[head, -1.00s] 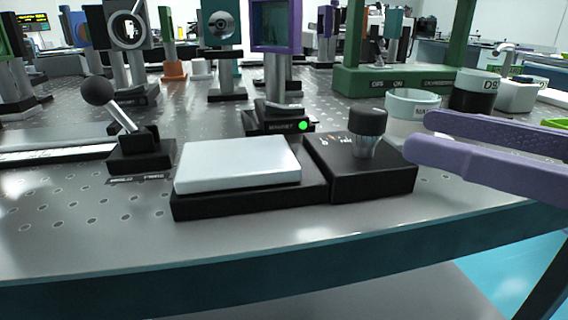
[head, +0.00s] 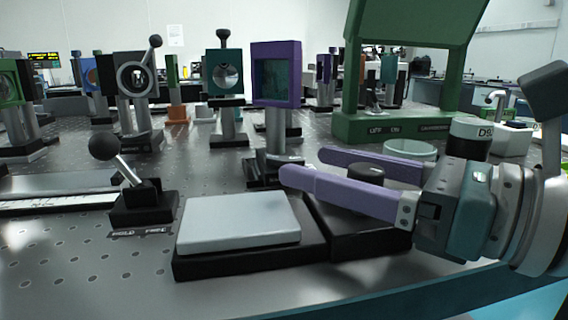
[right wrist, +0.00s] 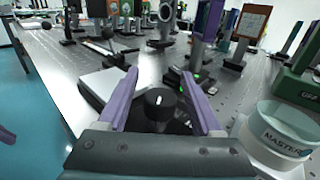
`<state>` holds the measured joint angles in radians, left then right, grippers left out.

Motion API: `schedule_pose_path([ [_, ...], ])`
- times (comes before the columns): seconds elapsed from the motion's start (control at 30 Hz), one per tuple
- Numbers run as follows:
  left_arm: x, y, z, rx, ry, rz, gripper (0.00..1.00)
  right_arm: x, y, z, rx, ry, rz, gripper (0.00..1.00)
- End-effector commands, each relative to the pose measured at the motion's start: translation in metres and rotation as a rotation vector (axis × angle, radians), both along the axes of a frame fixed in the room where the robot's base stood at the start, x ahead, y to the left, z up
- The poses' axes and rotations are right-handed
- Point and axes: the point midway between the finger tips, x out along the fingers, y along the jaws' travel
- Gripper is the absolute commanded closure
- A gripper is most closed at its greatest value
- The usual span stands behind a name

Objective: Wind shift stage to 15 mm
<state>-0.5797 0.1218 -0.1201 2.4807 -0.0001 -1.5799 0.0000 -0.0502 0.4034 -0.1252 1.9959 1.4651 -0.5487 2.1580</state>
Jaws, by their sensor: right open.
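The shift stage has a light grey plate (head: 238,221) on a black base, with a black control block (head: 345,230) joined at its right. A dark round knob (head: 364,175) stands on that block, partly hidden in the head view by my right gripper (head: 302,166). In the right wrist view the knob (right wrist: 160,104) shows with a white mark on top, between the two open purple fingers (right wrist: 163,100). The fingers appear to stand either side of it; contact is not visible. The scale reading cannot be made out. My left gripper is not in view.
A lever with a black ball (head: 104,147) stands left of the stage. A purple-framed mount (head: 276,75) stands behind it. A green gantry (head: 357,120) is at the back right. A pale cup marked MASTER (right wrist: 280,133) is close to the right of my right gripper.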

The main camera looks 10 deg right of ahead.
Motion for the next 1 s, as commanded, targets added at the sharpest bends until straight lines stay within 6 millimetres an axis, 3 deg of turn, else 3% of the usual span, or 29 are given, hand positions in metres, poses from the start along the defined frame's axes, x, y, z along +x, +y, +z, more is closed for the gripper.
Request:
schedule_pose_path([
  [0.07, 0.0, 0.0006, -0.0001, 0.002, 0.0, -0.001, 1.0, -0.0001, -0.0001, -0.0001, 0.0, 0.0, 0.0, 0.33],
  [0.67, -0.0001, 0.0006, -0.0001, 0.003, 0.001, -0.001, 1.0, -0.0004, -0.0003, -0.0001, 0.0, 0.0, 0.0, 1.0],
  [1.0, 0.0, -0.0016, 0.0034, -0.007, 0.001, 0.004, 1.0, -0.0004, -0.0002, 0.0012, 0.001, 0.001, -0.008, 1.0],
])
